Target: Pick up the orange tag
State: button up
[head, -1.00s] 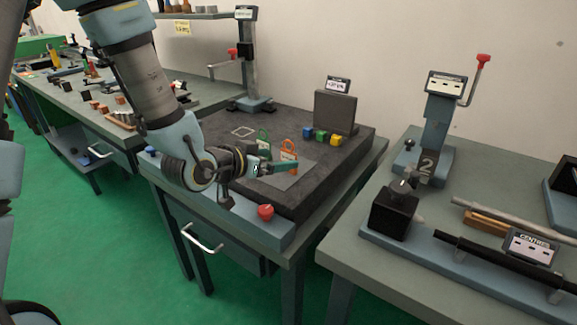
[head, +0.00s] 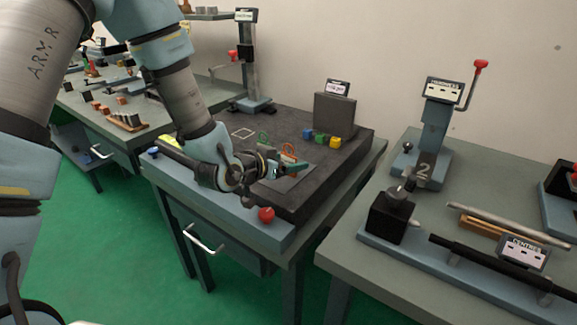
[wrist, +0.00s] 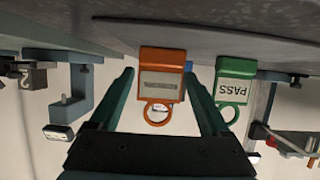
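The orange tag (wrist: 161,80) has a ring and a label plate; the wrist view shows it upside down, between the two spread fingers of my gripper (wrist: 159,76). The fingers do not visibly close on it. In the head view the orange tag (head: 290,150) stands on the grey plate, just behind my gripper (head: 291,172), which partly covers it. A green tag (wrist: 234,85) marked PASS stands beside it, outside the right finger in the wrist view.
Blue, green and yellow cubes (head: 321,138) lie behind the tags before a dark upright block (head: 334,112). A red knob (head: 266,214) is at the bench's front edge. A second bench with a lever stand (head: 436,130) is at the right.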

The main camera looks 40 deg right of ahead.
jog(key=c, duration=1.1)
jog(key=shift+r, duration=0.1)
